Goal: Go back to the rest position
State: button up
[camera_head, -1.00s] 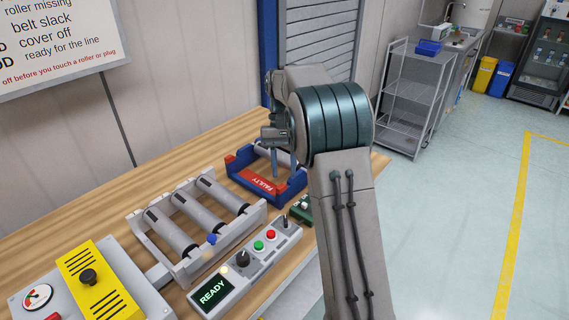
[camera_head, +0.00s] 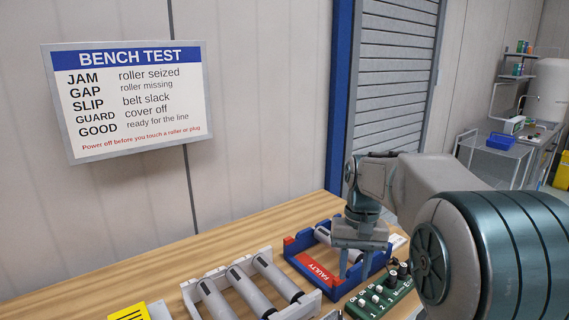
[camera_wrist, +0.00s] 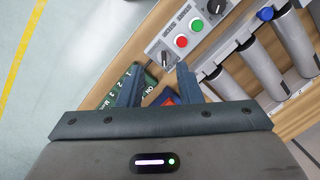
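My gripper (camera_head: 357,258) hangs fingers down at the bench, in front of the right part of the blue and red FAULTY tray (camera_head: 312,271) in the head view. In the wrist view my gripper (camera_wrist: 158,85) shows two dark fingers spread apart with nothing held between them. A grey roller (camera_head: 322,236) lies in the FAULTY tray. A green block with switches (camera_head: 378,298) sits beside the tray; in the wrist view the green block (camera_wrist: 112,98) is partly behind the left finger. My arm reaches in from the right.
A roller frame (camera_head: 305,308) with several rollers stands left of the tray. In the wrist view, the control box (camera_wrist: 186,30) has red and green buttons and dark knobs. A yellow cover (camera_head: 130,312) is at lower left. A wall sign hangs above. Open floor (camera_wrist: 35,120) lies beyond the bench edge.

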jog(key=s+f+t, duration=0.2)
jog(key=s, duration=0.7)
jog(key=s+f+n+t, duration=0.1)
jog(key=s+f+t, duration=0.1)
jog(key=s, duration=0.7)
jog(key=shift+s+a+t+h, duration=0.15)
jog(key=shift+a+t+h, duration=0.15)
jog(key=shift+t, duration=0.1)
dwell(0.5)
